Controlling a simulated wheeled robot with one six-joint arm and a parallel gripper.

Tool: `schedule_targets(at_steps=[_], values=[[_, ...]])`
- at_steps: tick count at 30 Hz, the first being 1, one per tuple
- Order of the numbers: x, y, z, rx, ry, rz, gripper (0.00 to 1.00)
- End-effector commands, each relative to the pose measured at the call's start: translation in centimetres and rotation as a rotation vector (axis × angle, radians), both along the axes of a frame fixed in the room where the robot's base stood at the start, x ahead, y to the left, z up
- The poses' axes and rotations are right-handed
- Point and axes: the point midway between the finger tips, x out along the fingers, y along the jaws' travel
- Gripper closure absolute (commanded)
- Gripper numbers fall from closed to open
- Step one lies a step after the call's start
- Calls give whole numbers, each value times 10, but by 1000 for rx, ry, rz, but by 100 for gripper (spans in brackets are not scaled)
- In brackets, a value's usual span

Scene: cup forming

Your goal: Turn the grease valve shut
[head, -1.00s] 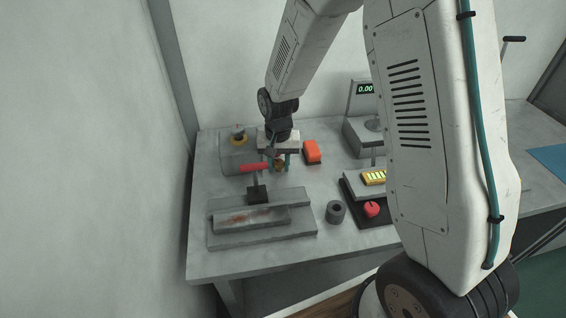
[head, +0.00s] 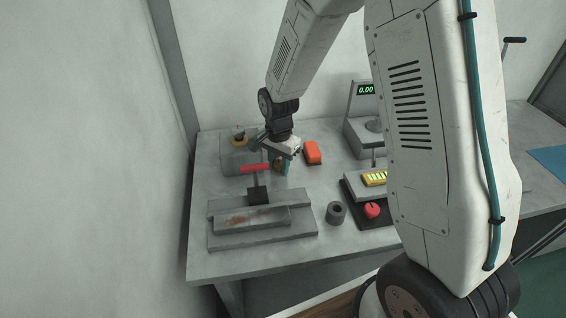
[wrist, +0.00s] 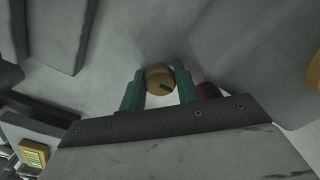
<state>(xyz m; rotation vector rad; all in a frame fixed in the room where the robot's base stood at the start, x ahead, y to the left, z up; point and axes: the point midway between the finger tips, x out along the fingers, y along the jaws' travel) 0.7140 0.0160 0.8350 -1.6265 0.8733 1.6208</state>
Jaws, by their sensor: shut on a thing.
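The grease valve appears to be the small round brass knob (wrist: 160,77) with a dark mark on its face, in the wrist view. My gripper (wrist: 160,88) has its two teal fingers on either side of the knob and is shut on it. In the head view my gripper (head: 280,167) is low over the back left of the table, twisted at an angle, and mostly covers the knob. What the knob is mounted on is hidden.
A red lever handle (head: 255,168) on a dark post stands close in front of my gripper. A grey box with a yellow-ringed button (head: 239,141) is at left, an orange block (head: 312,152) at right. A grey ring (head: 335,212) and red knob (head: 372,209) are nearer.

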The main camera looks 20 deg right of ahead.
Motion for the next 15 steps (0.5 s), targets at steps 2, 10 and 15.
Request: schedule_targets(at_steps=[2,10,15], values=[[0,-2,0,-1,2,-8,91],[-2,-2,-1,-2,5,-11,91],[-2,-2,-1,-2,6,-11,52]])
